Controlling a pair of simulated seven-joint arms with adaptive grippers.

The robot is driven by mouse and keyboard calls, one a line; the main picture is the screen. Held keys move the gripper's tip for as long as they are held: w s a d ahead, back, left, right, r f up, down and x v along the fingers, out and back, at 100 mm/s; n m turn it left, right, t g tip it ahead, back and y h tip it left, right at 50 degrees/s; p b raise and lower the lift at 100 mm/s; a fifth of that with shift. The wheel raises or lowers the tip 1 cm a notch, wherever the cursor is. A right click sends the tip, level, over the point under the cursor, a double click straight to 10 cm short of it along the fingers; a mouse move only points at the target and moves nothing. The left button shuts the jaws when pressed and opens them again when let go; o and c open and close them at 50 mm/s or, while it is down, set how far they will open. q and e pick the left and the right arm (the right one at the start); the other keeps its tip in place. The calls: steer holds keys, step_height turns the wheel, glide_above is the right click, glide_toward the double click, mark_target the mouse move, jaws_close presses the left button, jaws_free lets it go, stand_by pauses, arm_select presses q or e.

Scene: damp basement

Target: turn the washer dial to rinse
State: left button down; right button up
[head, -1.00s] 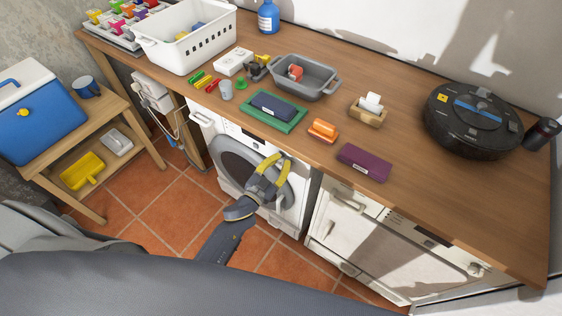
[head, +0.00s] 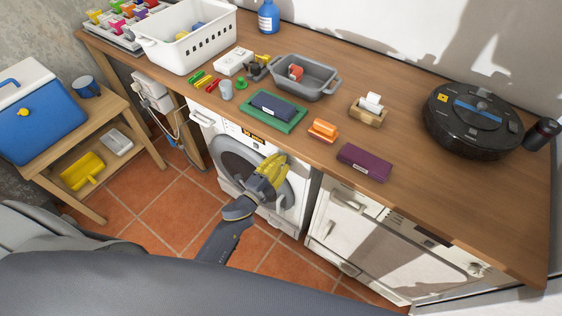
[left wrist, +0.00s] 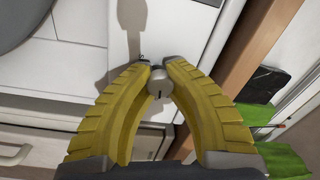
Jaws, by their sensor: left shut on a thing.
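The white washer (head: 204,124) stands under the wooden counter, with its round dark door (head: 233,167) facing out. A small dark display with orange marks (head: 253,138) shows on its front panel. My left gripper (head: 281,160) is at the upper right of the washer front and covers the dial in the head view. In the left wrist view the grey round dial (left wrist: 158,82), with a dark pointer mark, sits between the fingertips (left wrist: 157,68). The yellow fingers are shut on it. The dial's labels cannot be read. My right gripper is not in view.
The counter (head: 400,85) overhangs the washer. On it are a green tray (head: 292,123), an orange brush-like thing (head: 323,129), a purple box (head: 364,162) and a black robot vacuum (head: 472,120). A white appliance (head: 350,220) stands right of the washer. The tiled floor is clear.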

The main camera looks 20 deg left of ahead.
arm_select(q)
steer(key=m, duration=0.5)
steer(key=shift+d+r, duration=0.15)
steer(key=m, duration=0.3)
steer(key=shift+m+h, duration=0.3)
steer(key=shift+m, duration=0.1)
steer(key=m, duration=0.5)
steer(key=shift+f+m, duration=0.2)
steer(key=shift+m, duration=0.8)
steer(key=shift+s+f, duration=0.1)
steer(key=c, duration=1.1)
jaws_free()
steer(key=shift+c, duration=0.2)
steer(key=v, duration=1.2)
steer(key=shift+a, duration=0.25)
